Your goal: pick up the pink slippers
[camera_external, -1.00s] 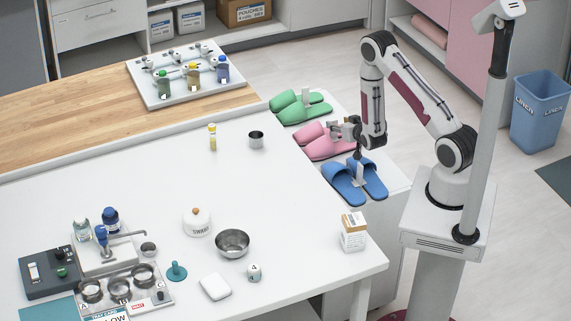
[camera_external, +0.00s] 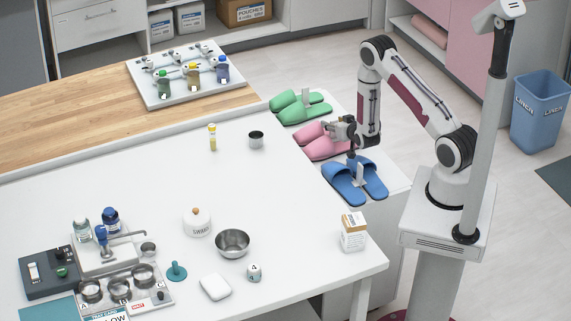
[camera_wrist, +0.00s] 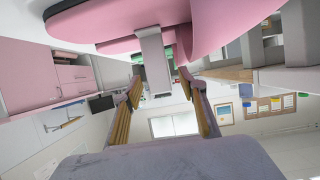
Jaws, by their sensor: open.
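The pink slippers (camera_external: 322,150) lie on a white surface beside the main table, between the green and the blue pair. They also fill the top of the wrist view (camera_wrist: 215,25), very close. A pale grey upright piece (camera_wrist: 154,58) stands at the pink slippers in the wrist view. My gripper (camera_external: 338,130) is at the pink slippers and hides part of them. In the wrist view its fingers (camera_wrist: 160,80) are open and apart, with the grey piece showing between their tips. I cannot tell whether the fingers touch it.
Green slippers (camera_external: 297,108) lie behind and blue slippers (camera_external: 345,188) lie in front, each with a pale upright piece. The white table (camera_external: 120,180) to the left holds bottles and bowls. A small box (camera_external: 353,236) stands near its right corner.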

